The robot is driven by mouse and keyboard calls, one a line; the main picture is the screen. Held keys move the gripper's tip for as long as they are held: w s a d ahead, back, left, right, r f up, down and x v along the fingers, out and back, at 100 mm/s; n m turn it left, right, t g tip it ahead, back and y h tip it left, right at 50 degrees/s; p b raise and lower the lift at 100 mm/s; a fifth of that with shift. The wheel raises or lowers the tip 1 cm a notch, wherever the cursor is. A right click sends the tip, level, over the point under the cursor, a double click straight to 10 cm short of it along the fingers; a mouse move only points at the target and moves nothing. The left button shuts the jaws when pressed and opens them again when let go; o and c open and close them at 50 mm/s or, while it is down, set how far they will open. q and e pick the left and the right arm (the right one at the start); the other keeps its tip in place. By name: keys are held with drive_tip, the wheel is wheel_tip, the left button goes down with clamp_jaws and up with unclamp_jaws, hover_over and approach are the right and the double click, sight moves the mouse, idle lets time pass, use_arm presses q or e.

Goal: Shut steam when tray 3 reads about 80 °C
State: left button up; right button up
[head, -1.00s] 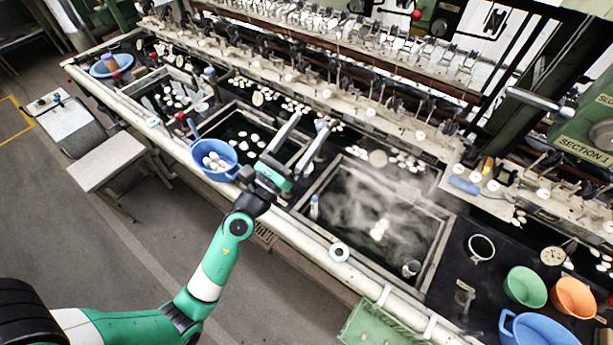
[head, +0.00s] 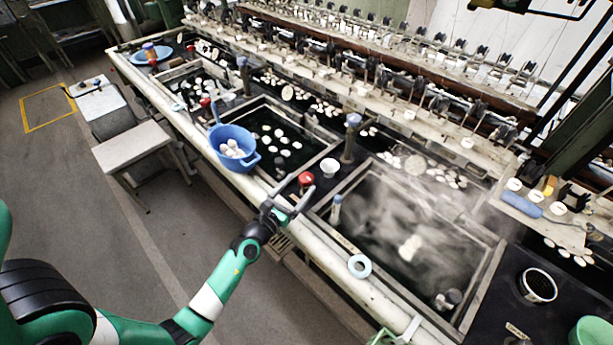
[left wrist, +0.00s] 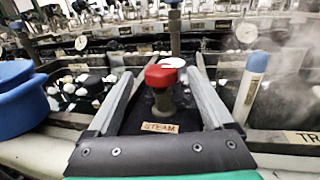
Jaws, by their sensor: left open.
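The red steam valve knob (head: 306,180) stands on the dark deck between two basins. In the left wrist view the knob (left wrist: 160,76) sits above a "STEAM" label (left wrist: 159,128). My left gripper (head: 302,190) is open, with a finger on each side of the knob; I cannot tell whether they touch it. The steaming basin (head: 465,316) lies right of the knob, with a partly cut-off label (left wrist: 302,137) starting "TR". A round dial (left wrist: 247,32) shows behind it; its reading is too small to tell. My right gripper is not in view.
A blue bowl (head: 236,158) with pale cocoons stands left of the gripper. A blue-capped white cylinder (head: 336,208) stands at the steaming basin's left edge. A ring (head: 360,266) lies on the front rail.

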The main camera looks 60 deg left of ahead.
sight(306, 177)
use_arm(q)
drive_tip(key=x, duration=0.4)
drive_tip(key=shift+w+a, duration=0.2)
drive_tip(key=shift+w, duration=0.15)
clamp_jaws()
drive_tip(key=shift+f+h+b, duration=0.2)
drive_tip(key=shift+h+b, duration=0.1)
drive_tip(key=shift+b, duration=0.7)
drive_tip(key=m+t+h+b, duration=0.2)
drive_tip(key=m+h+b, duration=0.1)
drive_tip(key=b, duration=0.3)
drive_tip(key=shift+s+a+f+h, duration=0.1)
drive_tip(key=shift+a+h, duration=0.05)
drive_tip(key=shift+h, duration=0.35)
drive_tip(key=m+h+b, duration=0.2)
drive_tip(key=m+h, duration=0.1)
drive_tip(key=h, duration=0.1)
drive_tip(key=m+h+b, duration=0.2)
drive_tip(key=h+b, duration=0.1)
drive_tip(key=h, duration=0.1)
drive_tip(key=shift+r+m+h, duration=0.2)
drive_tip(key=shift+m+h, duration=0.2)
